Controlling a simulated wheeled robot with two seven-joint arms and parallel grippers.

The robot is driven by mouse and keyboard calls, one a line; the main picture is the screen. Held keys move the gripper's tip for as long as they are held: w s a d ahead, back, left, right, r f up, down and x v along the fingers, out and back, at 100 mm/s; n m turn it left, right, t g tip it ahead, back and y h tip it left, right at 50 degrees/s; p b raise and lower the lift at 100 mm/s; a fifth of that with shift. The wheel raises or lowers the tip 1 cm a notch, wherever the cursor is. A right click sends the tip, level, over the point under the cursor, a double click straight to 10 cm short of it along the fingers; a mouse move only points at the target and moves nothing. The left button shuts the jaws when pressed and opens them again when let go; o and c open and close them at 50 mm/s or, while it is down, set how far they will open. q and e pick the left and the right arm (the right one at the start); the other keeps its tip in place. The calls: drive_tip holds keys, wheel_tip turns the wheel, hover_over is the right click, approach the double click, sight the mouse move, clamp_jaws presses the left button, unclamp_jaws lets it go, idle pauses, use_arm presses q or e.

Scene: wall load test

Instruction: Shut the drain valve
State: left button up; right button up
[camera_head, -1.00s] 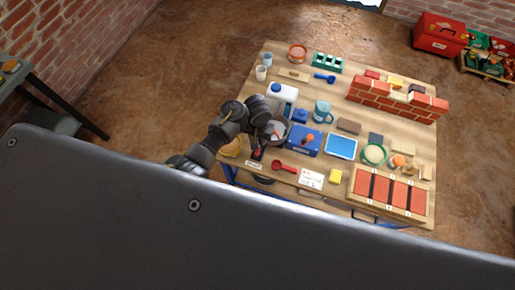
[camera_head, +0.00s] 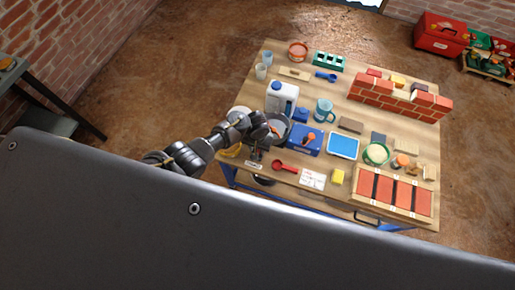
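A white jug with a blue cap (camera_head: 281,96) stands behind the pot. My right gripper is not in view.
The wooden table (camera_head: 300,88) holds a blue box (camera_head: 304,140), a blue mug (camera_head: 324,110), a red scoop (camera_head: 284,167), a blue tray (camera_head: 343,145) and a brick wall (camera_head: 399,98). The floor left of the table is clear.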

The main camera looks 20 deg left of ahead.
use_arm(q)
clamp_jaws()
drive_tip(key=m+p, duration=0.1)
drive_tip(key=m, duration=0.2)
drive_tip(key=shift+r, duration=0.1)
drive_tip(key=m, duration=0.3)
drive_tip(key=shift+m, duration=0.4)
drive_tip(key=m, duration=1.1)
drive_tip(key=shift+b, duration=0.35)
